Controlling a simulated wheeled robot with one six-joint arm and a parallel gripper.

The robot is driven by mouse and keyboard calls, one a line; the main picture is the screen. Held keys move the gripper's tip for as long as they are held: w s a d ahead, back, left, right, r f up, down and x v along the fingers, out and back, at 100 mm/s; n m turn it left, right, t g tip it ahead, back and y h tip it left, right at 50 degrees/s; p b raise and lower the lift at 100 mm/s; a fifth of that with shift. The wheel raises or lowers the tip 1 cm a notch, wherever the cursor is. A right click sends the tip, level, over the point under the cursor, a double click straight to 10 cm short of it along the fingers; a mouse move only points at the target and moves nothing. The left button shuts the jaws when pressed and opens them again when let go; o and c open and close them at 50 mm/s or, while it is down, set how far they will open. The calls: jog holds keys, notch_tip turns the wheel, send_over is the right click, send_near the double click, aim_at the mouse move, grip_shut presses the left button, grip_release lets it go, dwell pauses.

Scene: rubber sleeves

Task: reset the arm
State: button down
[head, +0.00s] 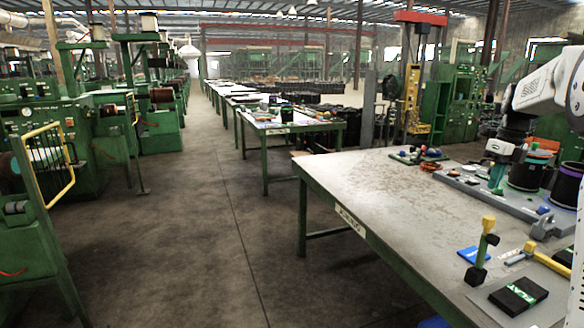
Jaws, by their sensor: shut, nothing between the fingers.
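My white arm (545,88) reaches in from the right edge over the near table. My gripper (496,186) points down at its end, with green finger parts close together and nothing seen between them. It is above or beside a grey tray (462,184); whether the tips touch anything is too small to tell. Another black cylinder (568,188) with a purple rim stands further right, partly cut off by a white part at the picture edge.
The near table (385,190) has a clear, worn left half. On its front right lie a black box (518,296), a yellow-topped upright tool (484,250), a blue card (472,255) and a yellow-handled tool (545,258). Green machines (75,150) line the left; the aisle floor (200,220) is open.

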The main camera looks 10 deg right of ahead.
jog(key=s+a+f+n+t+h, duration=0.1)
jog(key=s+a+f+n, duration=0.2)
jog(key=s+a+n, duration=2.9)
jog(key=s+a, duration=0.2)
jog(key=s, duration=0.2)
jog(key=shift+a+n, duration=0.3)
jog(key=shift+a, duration=0.1)
